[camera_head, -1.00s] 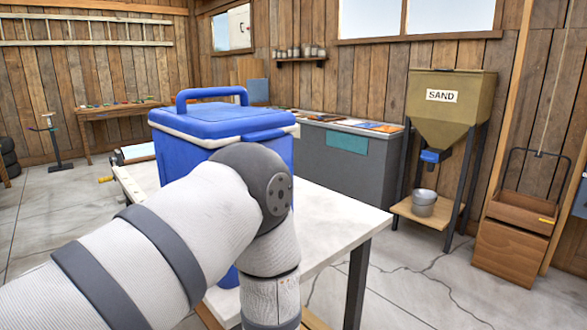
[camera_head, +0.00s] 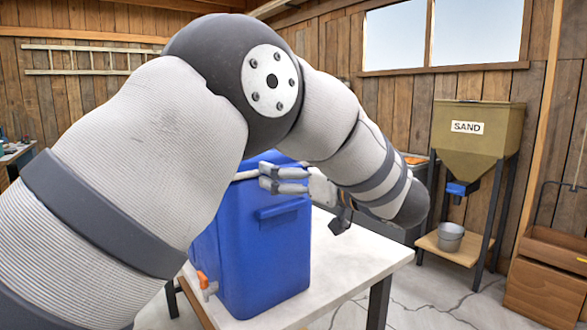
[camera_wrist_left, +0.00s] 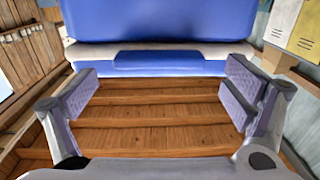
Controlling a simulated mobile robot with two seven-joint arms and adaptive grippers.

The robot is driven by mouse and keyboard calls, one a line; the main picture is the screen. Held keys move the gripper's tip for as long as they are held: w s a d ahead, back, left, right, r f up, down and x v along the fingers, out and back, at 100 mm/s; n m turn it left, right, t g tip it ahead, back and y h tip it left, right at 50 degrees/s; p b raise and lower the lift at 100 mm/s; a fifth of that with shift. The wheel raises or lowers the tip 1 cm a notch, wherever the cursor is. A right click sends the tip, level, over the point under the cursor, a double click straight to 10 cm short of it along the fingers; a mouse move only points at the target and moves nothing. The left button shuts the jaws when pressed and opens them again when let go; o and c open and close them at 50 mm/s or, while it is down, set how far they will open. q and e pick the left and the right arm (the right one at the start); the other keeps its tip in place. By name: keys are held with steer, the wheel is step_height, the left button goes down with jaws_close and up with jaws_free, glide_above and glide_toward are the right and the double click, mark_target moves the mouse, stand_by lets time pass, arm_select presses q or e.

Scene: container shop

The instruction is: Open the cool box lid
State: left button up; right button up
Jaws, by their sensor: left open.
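The blue cool box (camera_head: 265,255) stands on the white table, with an orange tap (camera_head: 203,281) low on its front left. Its blue lid (camera_head: 268,158) with a pale rim is mostly hidden behind my left arm; the visible part lies level on the body. The lid's top handle is hidden. In the left wrist view, the pale rim and a blue lip (camera_wrist_left: 183,60) lie just beyond and between the open fingers. My right gripper is out of view.
The white table (camera_head: 345,262) has bare room right of the box. A sand hopper (camera_head: 475,130) on a stand with a metal bucket (camera_head: 450,237) is at the back right. A wooden crate (camera_head: 545,280) stands at the far right. My left arm blocks much of the view.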

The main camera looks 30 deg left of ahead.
arm_select(q)
steer(key=shift+x, duration=1.05)
